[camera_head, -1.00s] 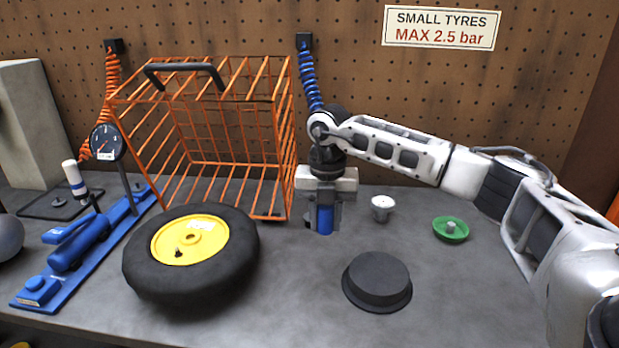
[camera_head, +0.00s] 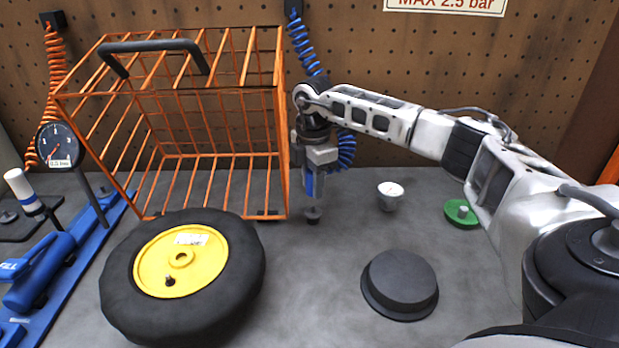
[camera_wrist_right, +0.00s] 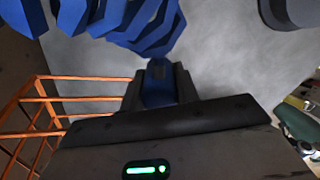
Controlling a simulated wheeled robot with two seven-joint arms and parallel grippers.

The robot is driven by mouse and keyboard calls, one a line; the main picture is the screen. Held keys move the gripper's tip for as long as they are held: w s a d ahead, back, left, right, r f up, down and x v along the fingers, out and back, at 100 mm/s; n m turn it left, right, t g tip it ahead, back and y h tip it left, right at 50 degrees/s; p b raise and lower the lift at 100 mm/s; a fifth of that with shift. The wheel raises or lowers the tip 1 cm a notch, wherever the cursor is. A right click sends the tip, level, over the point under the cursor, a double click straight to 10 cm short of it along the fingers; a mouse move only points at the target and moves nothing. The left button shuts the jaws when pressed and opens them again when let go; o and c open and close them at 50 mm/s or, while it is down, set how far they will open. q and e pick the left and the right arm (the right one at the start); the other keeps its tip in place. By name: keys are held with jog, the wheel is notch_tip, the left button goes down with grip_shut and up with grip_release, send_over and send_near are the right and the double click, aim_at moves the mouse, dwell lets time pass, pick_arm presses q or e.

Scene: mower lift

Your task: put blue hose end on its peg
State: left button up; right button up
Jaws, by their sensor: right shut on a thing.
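My right gripper (camera_head: 311,185) is shut on the blue hose end (camera_head: 309,184), pointing down over the bench beside the cage. The right wrist view shows the blue piece (camera_wrist_right: 158,82) between the dark jaws (camera_wrist_right: 160,90). The coiled blue hose (camera_head: 303,45) hangs from a wall bracket and passes behind my wrist; its coils (camera_wrist_right: 130,20) also show there. A small dark stub with a wider foot (camera_head: 313,214) is on the bench just below the jaws; I cannot tell whether it is the peg or whether the hose end touches it. My left gripper is out of view.
An orange wire cage (camera_head: 180,155) stands close left of my gripper. A tyre with a yellow hub (camera_head: 183,275) lies in front of it.

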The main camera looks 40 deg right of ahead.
aim_at(313, 207)
notch_tip(313, 207, down, 4)
jog(key=shift+r+b, duration=0.25)
jog(key=shift+b, duration=0.95)
jog(key=shift+f+b, duration=0.4)
jog(key=shift+f, duration=0.05)
pick_arm(q)
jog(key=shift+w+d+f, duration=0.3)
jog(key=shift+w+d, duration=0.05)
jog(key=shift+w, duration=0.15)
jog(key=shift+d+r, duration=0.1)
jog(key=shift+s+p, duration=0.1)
jog(key=shift+p, duration=0.2)
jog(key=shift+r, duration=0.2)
pick_arm(e)
jog(key=shift+p, duration=0.3)
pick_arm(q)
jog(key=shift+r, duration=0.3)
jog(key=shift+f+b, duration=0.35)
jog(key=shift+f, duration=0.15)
pick_arm(e)
jog(key=shift+f, duration=0.6)
